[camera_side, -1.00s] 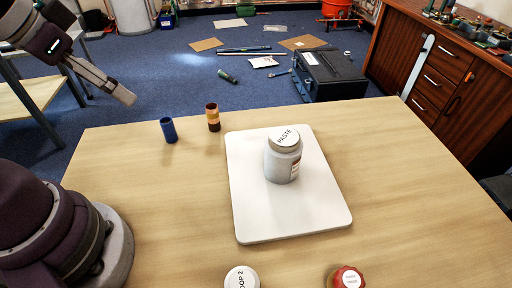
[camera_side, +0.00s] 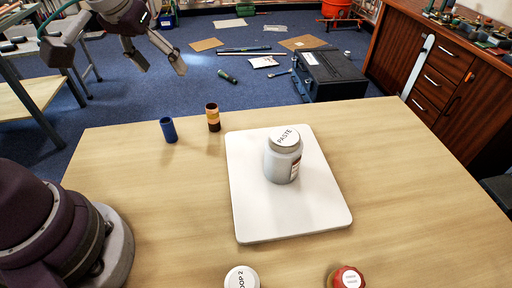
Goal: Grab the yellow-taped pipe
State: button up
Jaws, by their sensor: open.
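The yellow-taped pipe (camera_side: 213,118) is a short brown copper-coloured tube with a yellow band round its middle. It stands upright near the back left part of the table. My gripper (camera_side: 162,70) is in the upper left of the view, above and to the left of the pipe and apart from it. Its two fingers are spread and point downward, with nothing between them.
A blue-wrapped pipe (camera_side: 169,130) stands just left of the yellow-taped one. A white board (camera_side: 255,215) holds a grey paste jar (camera_side: 283,160). A white-lidded container (camera_side: 241,278) and a red one (camera_side: 345,278) stand at the front edge. The table (camera_side: 420,190) is clear at right.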

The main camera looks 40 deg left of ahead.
aim_at(211, 108)
jog(key=w+f+n, duration=0.1)
jog(key=w+f, duration=0.2)
jog(key=f, duration=0.2)
jog(key=w+a+f+n+y, duration=0.1)
jog(key=w+f, duration=0.3)
jog(key=f, duration=0.2)
jog(key=w+a+f+n+g, duration=0.1)
jog(key=w+f, duration=0.3)
jog(key=f, duration=0.2)
jog(key=shift+a+f+n+y, duration=0.1)
jog(key=shift+a+n+y, duration=0.1)
jog(key=shift+n+y, duration=0.15)
jog(key=shift+c, duration=0.3)
grip_shut()
